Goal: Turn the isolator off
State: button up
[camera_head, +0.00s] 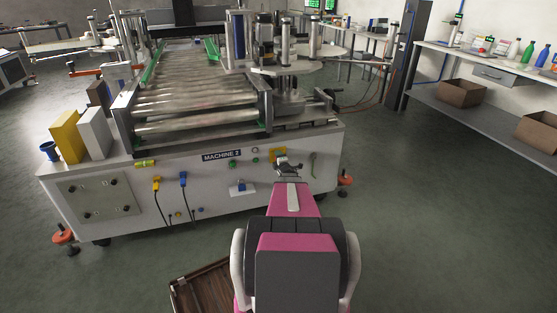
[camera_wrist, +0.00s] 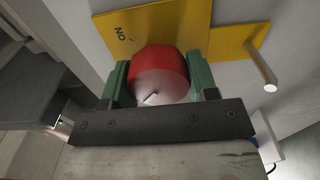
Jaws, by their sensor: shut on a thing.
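The isolator is a round red knob (camera_wrist: 158,74) on a yellow plate (camera_wrist: 140,32), seen in the wrist view. The plate carries the word ON, which appears upside down and tilted in this view. My gripper (camera_wrist: 160,82) has its two green fingers on either side of the red knob and is shut on it. In the head view my gripper (camera_head: 289,166) is at the front panel of the machine (camera_head: 205,195), in front of the yellow plate (camera_head: 277,155), and the knob is hidden there. A white mark shows on the knob's face.
A second yellow plate (camera_wrist: 240,42) with a metal lever sits beside the knob. A MACHINE 2 label (camera_head: 221,156), buttons and cables are to the left.

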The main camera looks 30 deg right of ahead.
jog(key=o, duration=0.9)
jog(key=v, duration=1.1)
jog(key=shift+f, duration=0.1)
jog(key=shift+w, duration=0.1)
